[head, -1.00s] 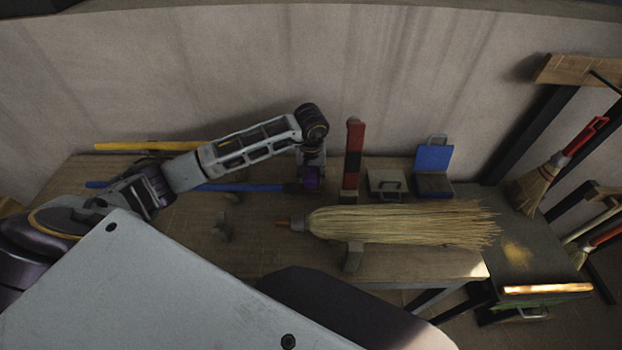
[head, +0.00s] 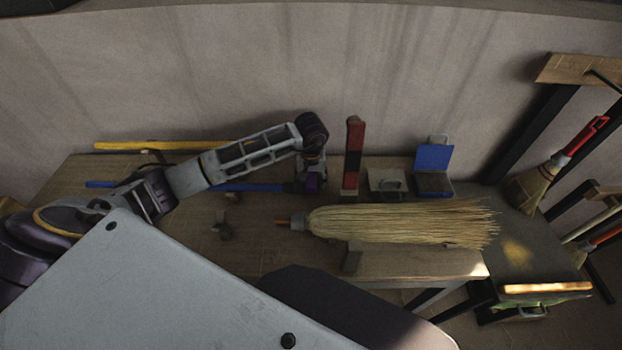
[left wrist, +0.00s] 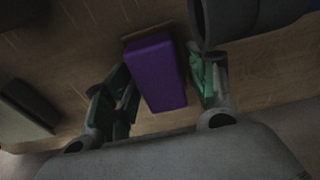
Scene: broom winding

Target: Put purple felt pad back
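The purple felt pad (left wrist: 157,75) is a small block between the two fingers of my left gripper (left wrist: 162,72) in the left wrist view. In the head view a bit of the purple pad (head: 311,184) shows below my left wrist, beside the red and black upright block. My left gripper (head: 311,178) is low over the back of the workbench. I cannot tell whether the pad touches the bench. My right gripper is not in view.
A straw broom head (head: 400,223) lies across the workbench (head: 270,240) on a support. The red and black block (head: 353,155), a grey box (head: 386,184) and a blue open case (head: 434,160) stand right of my gripper. A blue rod (head: 245,187) lies left of it.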

